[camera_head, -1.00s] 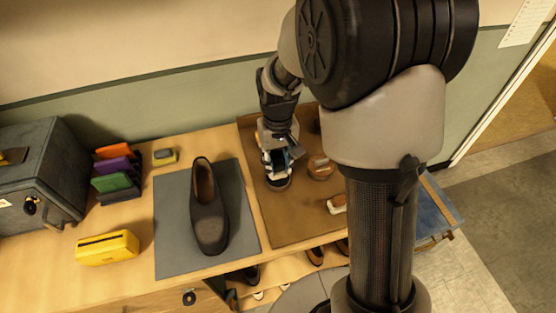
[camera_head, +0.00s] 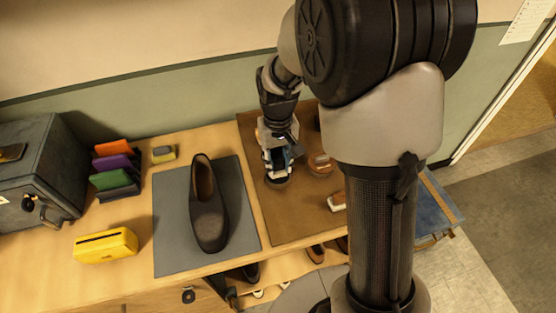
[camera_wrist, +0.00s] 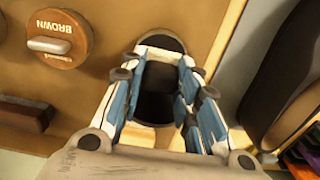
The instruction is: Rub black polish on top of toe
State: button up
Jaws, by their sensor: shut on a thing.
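The dark shoe (camera_head: 209,215) lies on the grey mat (camera_head: 172,235), toe toward the front of the bench; part of it also shows at the right of the wrist view (camera_wrist: 275,60). My gripper (camera_head: 278,168) is left of my arm column, low over the brown board (camera_head: 285,222). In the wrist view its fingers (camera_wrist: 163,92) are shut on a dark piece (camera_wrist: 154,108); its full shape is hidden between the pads. A dark round tin (camera_wrist: 165,42) sits right below the fingertips. I cannot tell whether the held piece touches it.
A tin marked BROWN (camera_wrist: 57,40) and a brown block (camera_wrist: 25,113) are beside the gripper. A yellow box (camera_head: 105,247), a rack of coloured pads (camera_head: 117,175), a small sponge (camera_head: 164,154) and a grey case (camera_head: 40,170) stand left of the mat. Shoes sit below the bench.

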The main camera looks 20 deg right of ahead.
aim_at(278, 161)
jog(key=shift+s+f, duration=0.1)
jog(key=shift+f, duration=0.45)
dwell(1.1)
jog(key=shift+r, duration=0.1)
notch_tip(278, 161, up, 7)
jog(key=p, duration=0.5)
jog(key=shift+p, duration=0.3)
dwell(0.4)
